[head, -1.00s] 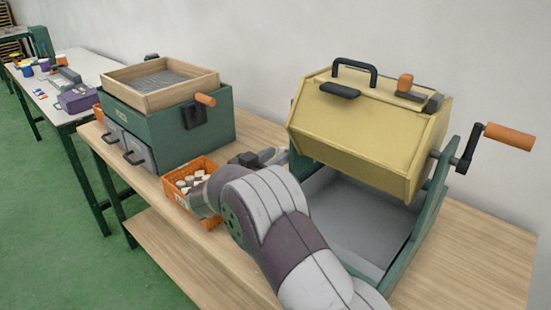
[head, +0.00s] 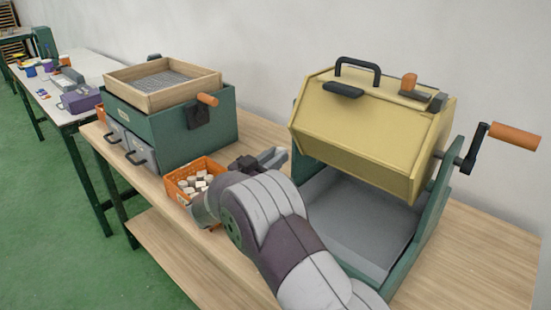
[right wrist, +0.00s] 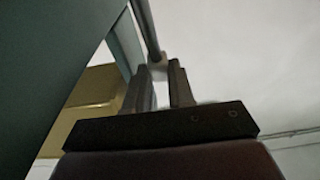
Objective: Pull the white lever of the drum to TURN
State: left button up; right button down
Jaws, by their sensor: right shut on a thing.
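The drum (head: 365,120) is a yellow faceted body on a green stand (head: 440,185), on a wooden table. My right gripper (head: 276,157) is at the left side of the stand, low beside the drum. The white lever cannot be made out in the head view. In the right wrist view a pale end piece of the lever (right wrist: 157,68) on a grey rod sits between the two fingertips of my right gripper (right wrist: 160,80). The gripper is shut on it. Any TURN marking is not visible. My left gripper is out of view.
The crank with an orange handle (head: 515,136) sticks out on the drum's right. A grey tray (head: 355,225) lies under the drum. An orange crate (head: 178,186) of white pieces stands close to my right wrist. A green box (head: 165,135) with a wooden-framed sieve (head: 130,92) is farther left.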

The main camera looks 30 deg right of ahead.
jog(key=c, duration=1.2)
grip_release()
jog(key=shift+c, duration=0.2)
